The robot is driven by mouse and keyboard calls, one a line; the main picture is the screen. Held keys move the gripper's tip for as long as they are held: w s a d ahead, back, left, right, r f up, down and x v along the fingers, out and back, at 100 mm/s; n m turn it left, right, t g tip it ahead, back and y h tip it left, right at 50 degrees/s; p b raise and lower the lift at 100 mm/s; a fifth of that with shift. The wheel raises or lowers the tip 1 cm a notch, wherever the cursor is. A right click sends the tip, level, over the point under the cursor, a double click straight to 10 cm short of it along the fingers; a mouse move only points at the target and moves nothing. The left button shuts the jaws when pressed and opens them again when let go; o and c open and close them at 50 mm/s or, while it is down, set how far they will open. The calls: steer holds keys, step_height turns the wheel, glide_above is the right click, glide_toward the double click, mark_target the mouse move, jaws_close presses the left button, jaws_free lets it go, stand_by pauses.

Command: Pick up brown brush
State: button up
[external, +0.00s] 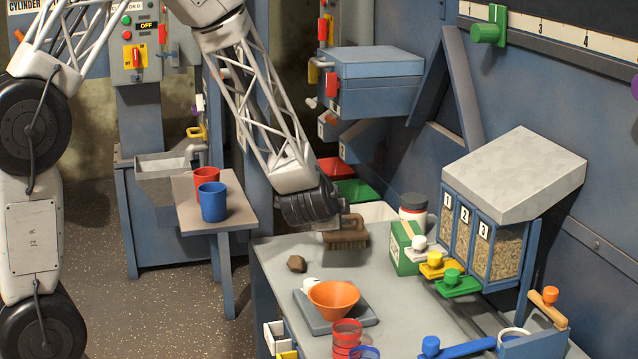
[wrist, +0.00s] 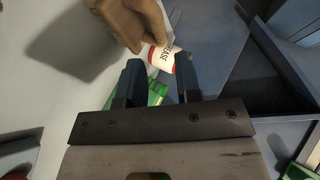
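The brown brush (external: 347,238) is at the back of the grey worktable, bristles downward, with a shadow below it. I cannot tell from the outside view whether it touches the table. My gripper is right beside and above it, its fingers mostly hidden in that view. In the wrist view my gripper (wrist: 160,72) has its two dark fingers apart with a gap between them. A brown wooden piece, which looks like the brush (wrist: 122,20), lies beyond the fingertips at the top, up and left of the gap and not between the fingers.
A green box (external: 405,250) and a red-and-white grease can (external: 414,208) stand right of the brush; the can also shows in the wrist view (wrist: 163,60). A brown lump (external: 297,264), an orange funnel (external: 334,298) and red cups (external: 347,335) are nearer the front. The dispenser (external: 515,175) stands right.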

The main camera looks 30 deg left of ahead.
mark_target(345, 229)
steer(key=shift+w, duration=0.1)
steer(key=shift+x, duration=1.2)
steer(key=shift+f, duration=0.1)
steer(key=shift+x, duration=2.55)
steer(key=shift+a, duration=0.15)
jaws_close()
